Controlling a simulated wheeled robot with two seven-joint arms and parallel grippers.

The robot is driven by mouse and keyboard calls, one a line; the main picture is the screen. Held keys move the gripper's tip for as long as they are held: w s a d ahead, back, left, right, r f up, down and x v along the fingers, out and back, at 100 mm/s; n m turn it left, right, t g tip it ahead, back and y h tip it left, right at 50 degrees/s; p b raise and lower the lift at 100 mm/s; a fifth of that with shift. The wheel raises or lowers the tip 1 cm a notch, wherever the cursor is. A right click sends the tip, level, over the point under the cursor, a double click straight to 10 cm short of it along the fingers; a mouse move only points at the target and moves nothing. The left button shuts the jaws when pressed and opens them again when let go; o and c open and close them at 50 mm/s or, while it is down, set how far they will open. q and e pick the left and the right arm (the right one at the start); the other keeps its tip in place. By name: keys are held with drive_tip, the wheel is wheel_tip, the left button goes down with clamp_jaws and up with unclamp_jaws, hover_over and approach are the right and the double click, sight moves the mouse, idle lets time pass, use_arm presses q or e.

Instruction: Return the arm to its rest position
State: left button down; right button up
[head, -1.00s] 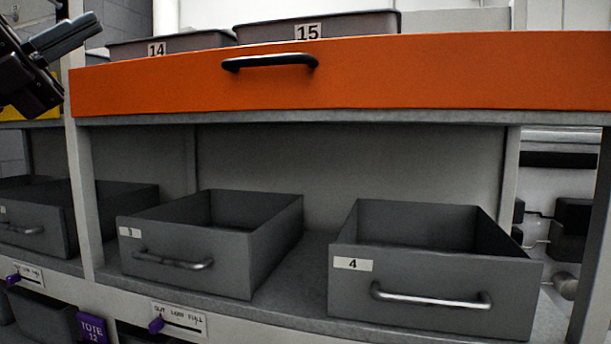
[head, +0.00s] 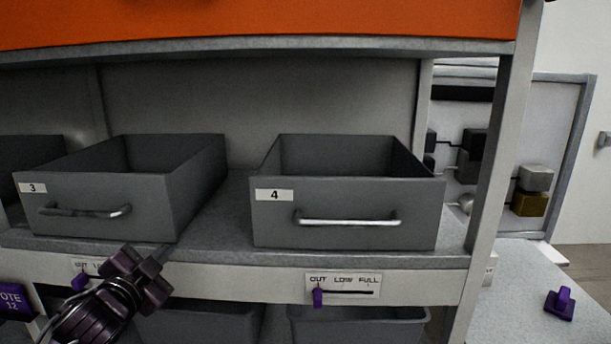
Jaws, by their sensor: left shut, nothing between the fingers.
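My left gripper (head: 155,262) shows at the lower left of the head view, its arm coming in from the bottom edge. It is dark, shut and empty. It stands in front of the shelf edge, below the grey bin marked 3 (head: 110,205), and partly covers a level label there. I cannot tell whether it touches the shelf edge. My right gripper is not in view.
A grey bin marked 4 (head: 345,215) stands on the shelf (head: 230,225), right of bin 3. A purple slider (head: 318,297) sits on the OUT LOW FULL label. Lower totes (head: 360,325) are below. An orange drawer front (head: 250,22) spans the top. A purple piece (head: 560,302) lies at right.

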use_arm(q)
drive_tip(key=s+d+f+n+g+y, duration=0.1)
drive_tip(key=s+d+f+n+g, duration=0.15)
drive_tip(key=s+f, duration=0.45)
drive_tip(key=s+d+f+n+g+y, duration=0.1)
drive_tip(key=s+f+n+g, duration=0.25)
drive_tip(key=f, duration=0.65)
drive_tip(key=s+d+f+n+g, duration=0.2)
drive_tip(key=s+f+g, duration=0.25)
drive_tip(key=s, duration=0.45)
drive_tip(key=s+d+f+n+g, duration=0.1)
drive_tip(key=s+d+f+g, duration=0.25)
drive_tip(key=s+f, duration=0.35)
wheel_tip(320, 180, down, 27)
drive_tip(key=s+a+g, duration=0.1)
drive_tip(key=s, duration=0.1)
drive_tip(key=s+a+f, duration=0.2)
drive_tip(key=s+f, duration=0.8)
drive_tip(key=s+a+f+g+b, duration=0.1)
drive_tip(key=s+f, duration=0.9)
drive_tip(key=f, duration=0.1)
drive_tip(key=shift+s+a+m, duration=0.3)
drive_tip(key=shift+a, duration=0.05)
